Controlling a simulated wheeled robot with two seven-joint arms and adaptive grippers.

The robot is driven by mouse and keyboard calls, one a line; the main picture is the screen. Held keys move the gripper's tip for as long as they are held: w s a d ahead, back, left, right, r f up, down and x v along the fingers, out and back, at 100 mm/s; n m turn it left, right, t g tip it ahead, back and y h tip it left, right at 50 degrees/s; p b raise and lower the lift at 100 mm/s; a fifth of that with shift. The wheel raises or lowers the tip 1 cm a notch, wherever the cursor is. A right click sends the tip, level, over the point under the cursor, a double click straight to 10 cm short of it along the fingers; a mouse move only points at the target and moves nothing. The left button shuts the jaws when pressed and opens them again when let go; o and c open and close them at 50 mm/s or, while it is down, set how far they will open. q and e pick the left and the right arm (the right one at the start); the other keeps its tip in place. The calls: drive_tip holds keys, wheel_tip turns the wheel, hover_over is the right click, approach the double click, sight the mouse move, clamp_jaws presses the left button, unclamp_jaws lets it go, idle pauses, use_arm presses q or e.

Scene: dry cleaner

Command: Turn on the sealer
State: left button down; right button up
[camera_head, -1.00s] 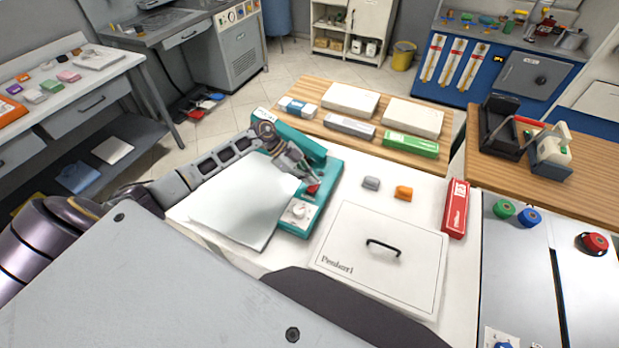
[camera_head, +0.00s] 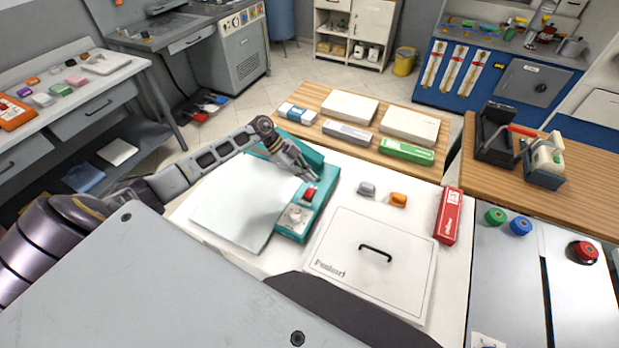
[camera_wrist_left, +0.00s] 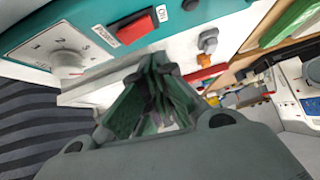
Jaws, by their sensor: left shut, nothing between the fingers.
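The sealer is a teal machine (camera_head: 284,229) with a pale flat plate (camera_head: 230,205) at its left. Its red power switch (camera_head: 309,195) and a white dial (camera_head: 294,216) sit on its front panel. In the left wrist view the red switch (camera_wrist_left: 136,27) lies between the POWER and ON labels, above the dial (camera_wrist_left: 68,58). Which way the switch is tipped, I cannot tell. My left gripper (camera_head: 314,178) is shut and empty, just beyond the switch and apart from it. Its fingers show in the left wrist view (camera_wrist_left: 158,85). My right gripper is not in view.
A white lidded panel (camera_head: 372,265) with a black handle lies right of the sealer. Grey (camera_head: 366,189) and orange (camera_head: 398,199) small items and a red box (camera_head: 448,215) stand on the white table. Several boxes lie on the wooden table behind.

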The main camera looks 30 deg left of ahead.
use_arm(q)
drive_tip(key=w+b+v, duration=0.1)
drive_tip(key=b+v, duration=0.1)
drive_tip(key=v, duration=0.8)
drive_tip(key=shift+w, duration=0.4)
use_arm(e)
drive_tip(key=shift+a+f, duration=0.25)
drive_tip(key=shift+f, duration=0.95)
use_arm(q)
drive_tip(key=shift+f, duration=0.1)
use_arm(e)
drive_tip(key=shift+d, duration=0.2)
use_arm(q)
drive_tip(key=shift+a, duration=0.1)
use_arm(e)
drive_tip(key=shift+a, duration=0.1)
